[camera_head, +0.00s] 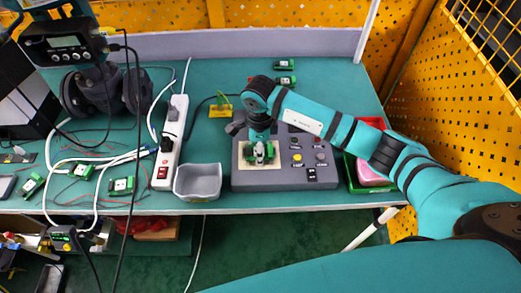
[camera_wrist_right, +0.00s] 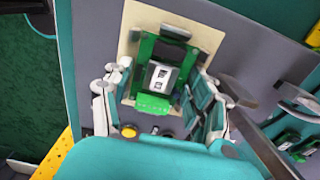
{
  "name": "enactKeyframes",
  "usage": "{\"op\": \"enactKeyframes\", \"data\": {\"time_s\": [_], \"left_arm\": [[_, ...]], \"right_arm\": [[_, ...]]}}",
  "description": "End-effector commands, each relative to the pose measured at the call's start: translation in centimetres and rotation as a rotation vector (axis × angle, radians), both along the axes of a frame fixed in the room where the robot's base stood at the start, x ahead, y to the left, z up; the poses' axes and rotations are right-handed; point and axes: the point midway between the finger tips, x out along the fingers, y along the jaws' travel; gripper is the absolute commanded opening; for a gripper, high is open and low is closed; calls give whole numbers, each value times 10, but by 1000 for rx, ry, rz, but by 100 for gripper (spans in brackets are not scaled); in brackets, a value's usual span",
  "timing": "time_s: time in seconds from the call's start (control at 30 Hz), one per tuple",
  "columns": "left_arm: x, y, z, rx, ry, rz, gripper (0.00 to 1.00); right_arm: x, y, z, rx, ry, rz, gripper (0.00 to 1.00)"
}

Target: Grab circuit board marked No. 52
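A green circuit board (camera_wrist_right: 158,78) with a pale label lies on a cream plate (camera_wrist_right: 207,36) on the grey control box (camera_head: 235,180); I cannot read its number for sure. In the head view the board (camera_head: 262,157) is partly hidden under my right gripper (camera_head: 260,148). In the right wrist view my right gripper (camera_wrist_right: 160,92) is open, with one finger on each side of the board and narrow gaps visible. My left gripper is in neither view.
Other green boards lie at the back (camera_head: 285,65) and at the left (camera_head: 122,185). A grey bin (camera_head: 198,182), a power strip (camera_head: 170,140) and cables are left of the box. A red bin (camera_head: 372,122) and green bin (camera_head: 352,178) are right, partly behind my arm.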

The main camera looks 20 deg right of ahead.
Motion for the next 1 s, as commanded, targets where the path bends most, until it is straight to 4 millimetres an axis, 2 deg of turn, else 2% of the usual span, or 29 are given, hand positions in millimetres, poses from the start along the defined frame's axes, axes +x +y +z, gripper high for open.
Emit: {"op": "enactKeyframes", "data": {"time_s": [0.03,0.2,0.3,0.63,0.87,1.0], "left_arm": [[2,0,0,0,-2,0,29],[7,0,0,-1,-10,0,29],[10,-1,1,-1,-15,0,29],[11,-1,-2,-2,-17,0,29],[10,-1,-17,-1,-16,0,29],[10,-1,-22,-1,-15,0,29]], "right_arm": [[0,0,0,0,0,0,51],[0,0,0,0,0,0,29],[0,0,1,0,-1,0,20],[1,0,6,0,-4,0,20],[2,0,33,0,-7,1,20],[-25,4,35,-1,-2,5,20]]}}
